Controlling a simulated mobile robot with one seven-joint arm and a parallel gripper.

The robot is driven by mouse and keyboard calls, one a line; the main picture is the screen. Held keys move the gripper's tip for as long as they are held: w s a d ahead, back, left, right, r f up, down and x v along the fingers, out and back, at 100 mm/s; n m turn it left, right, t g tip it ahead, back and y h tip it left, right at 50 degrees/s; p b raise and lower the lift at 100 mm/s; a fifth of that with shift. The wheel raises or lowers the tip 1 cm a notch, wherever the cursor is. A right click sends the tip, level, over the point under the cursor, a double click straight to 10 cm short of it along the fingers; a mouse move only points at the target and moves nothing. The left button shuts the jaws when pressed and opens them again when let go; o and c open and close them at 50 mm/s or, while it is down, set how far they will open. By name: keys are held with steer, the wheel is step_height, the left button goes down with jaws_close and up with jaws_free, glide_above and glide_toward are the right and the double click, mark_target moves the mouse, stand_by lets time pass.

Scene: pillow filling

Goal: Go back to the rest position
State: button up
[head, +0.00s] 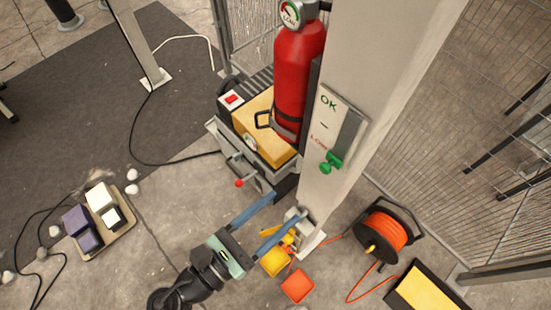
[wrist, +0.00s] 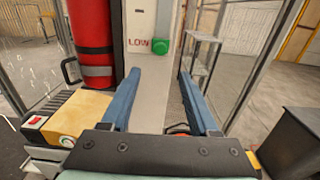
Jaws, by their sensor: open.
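My gripper (head: 268,222) has two blue fingers spread apart with nothing between them. It is in front of the foot of the grey post (head: 375,60), to the right of the machine with the yellow top. In the wrist view my gripper (wrist: 158,85) points at the post. The post carries a panel marked OK and LOW (head: 338,120). A green knob (head: 331,163) is at the panel's lower end, by the LOW mark. In the wrist view the green knob (wrist: 160,46) is ahead of the fingers, apart from them.
A red extinguisher (head: 297,80) stands by the post on the yellow-topped machine (head: 252,118), whose red-tipped lever (head: 239,183) sticks out. A tray (head: 122,228) holds blocks at left. Wire fence (head: 460,150) bounds the right.

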steer(key=w+a+r+m+y, duration=0.2)
steer(key=w+r+m+y, duration=0.4)
steer(key=w+r+m, duration=0.85)
steer(key=w+r+m+t+y, duration=0.2)
steer(key=w+r+m+t, duration=0.25)
steer(key=r, duration=0.65)
steer(key=s+d+r+m+t+y, duration=0.1)
steer(key=s+r+m+t, duration=0.1)
steer(key=r, duration=0.8)
steer(key=s+d+r+m+t+y, duration=0.1)
steer(key=s+r+m+t+y, duration=0.1)
steer(key=s+r, duration=0.4)
steer(key=s+d+r+m+t+y, duration=0.1)
steer(key=s+r+m+t, duration=0.3)
steer(key=r, duration=1)
steer(key=shift+r+t+y, duration=0.25)
steer(key=shift+t+y, duration=0.15)
steer(key=shift+t, duration=0.65)
